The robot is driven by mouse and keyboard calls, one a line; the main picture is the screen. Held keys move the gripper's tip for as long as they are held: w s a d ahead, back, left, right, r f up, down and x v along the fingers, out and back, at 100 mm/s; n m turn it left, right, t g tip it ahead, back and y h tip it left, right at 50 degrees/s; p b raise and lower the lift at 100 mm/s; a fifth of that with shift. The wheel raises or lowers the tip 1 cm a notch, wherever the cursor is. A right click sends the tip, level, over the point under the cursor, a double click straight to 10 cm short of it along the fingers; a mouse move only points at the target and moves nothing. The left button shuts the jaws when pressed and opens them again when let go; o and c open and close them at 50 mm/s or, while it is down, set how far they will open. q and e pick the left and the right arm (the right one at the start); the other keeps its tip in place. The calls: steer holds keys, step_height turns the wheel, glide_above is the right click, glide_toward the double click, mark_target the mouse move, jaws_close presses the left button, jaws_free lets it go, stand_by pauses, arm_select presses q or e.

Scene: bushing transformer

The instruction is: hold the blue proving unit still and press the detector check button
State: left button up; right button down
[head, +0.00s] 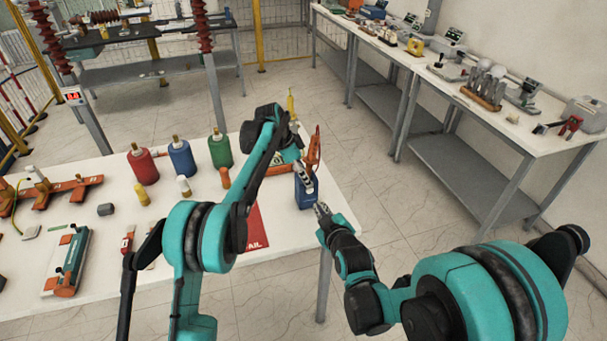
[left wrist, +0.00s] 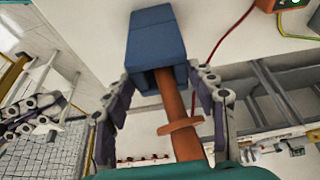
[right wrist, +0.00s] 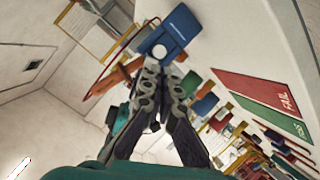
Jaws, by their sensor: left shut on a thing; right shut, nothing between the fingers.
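The blue proving unit (head: 306,190) stands upright near the table's right edge. The orange detector (head: 314,148) rises from the unit. In the left wrist view its orange shaft with a round collar (left wrist: 180,126) runs into the unit's dark opening. My right gripper (head: 322,208) is shut and empty, close to the unit. In the right wrist view its closed tips (right wrist: 152,72) are just below the blue unit (right wrist: 172,30), near the detector (right wrist: 118,78).
The white table (head: 110,270) carries red, blue and green bottles to the left. A red FAIL card (head: 256,232) lies beside my left arm. A grey bench (head: 478,172) with instruments stands along the right wall. Open floor lies between.

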mark_target(306, 190)
steer(key=shift+f, duration=0.1)
steer(key=f+n, duration=0.1)
steer(key=f, duration=0.1)
steer(key=a+f+n+g+h, duration=0.1)
steer(key=f+n, duration=0.1)
steer(key=a+f+n+h, duration=0.1)
steer(key=f, duration=0.1)
steer(key=shift+s+g, duration=0.4)
steer(key=f+n+h, duration=0.2)
steer(key=shift+s+d+n+h, duration=0.1)
steer(key=shift+d+n+h, duration=0.3)
steer(key=shift+d+r+n+h, duration=0.1)
steer(key=shift+d+n+h, duration=0.25)
steer(key=shift+h, duration=0.45)
steer(key=shift+s+d+r+n+t+h, duration=0.15)
steer(key=shift+r+n+t+h, duration=0.2)
steer(key=shift+r+h, duration=0.35)
steer(key=shift+s+d+r+n+t+h, duration=0.15)
steer(key=shift+r+n+t+h, duration=0.15)
steer(key=shift+r+h, duration=0.4)
steer(key=shift+s+d+r+n+t+h, duration=0.15)
steer(key=shift+r+n+t+h, duration=0.2)
steer(key=shift+r+h, duration=0.3)
steer(key=shift+w, duration=0.25)
steer(key=w+a, duration=0.2)
steer(key=w, duration=0.6)
steer(key=shift+a, duration=0.35)
steer(key=shift+w, duration=0.2)
